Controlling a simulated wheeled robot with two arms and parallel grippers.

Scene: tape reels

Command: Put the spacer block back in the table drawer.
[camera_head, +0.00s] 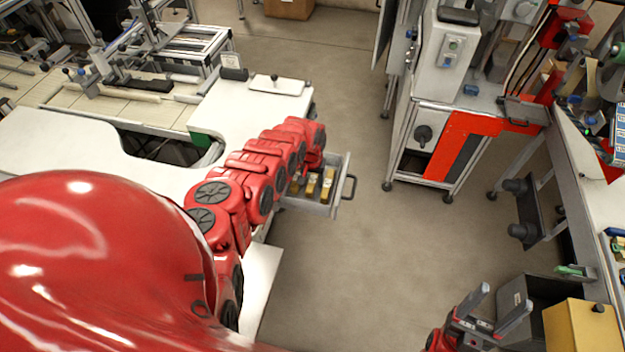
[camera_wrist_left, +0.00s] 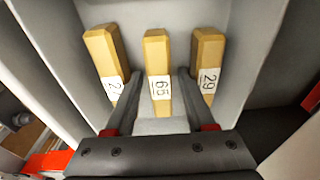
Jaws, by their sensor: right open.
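The table drawer (camera_head: 340,172) is pulled open at the right end of the white table, and its grey inside (camera_wrist_left: 250,55) fills the left wrist view. Three yellow blocks with white number labels lie side by side in it: a left block (camera_wrist_left: 101,48), a middle block labelled 65 (camera_wrist_left: 157,52) and a right block labelled 29 (camera_wrist_left: 208,48). My left gripper (camera_wrist_left: 159,76) is open, its fingers on either side of the middle block with gaps showing. My arm hides this gripper in the head view. My right gripper (camera_head: 497,305) is open and empty at the lower right.
A grey bin (camera_head: 540,295) and a yellow box (camera_head: 583,325) stand beside my right gripper. A machine stand with a red panel (camera_head: 455,145) is right of the drawer, across open floor (camera_head: 375,240). A flat tray (camera_head: 277,85) lies on the white table (camera_head: 235,110).

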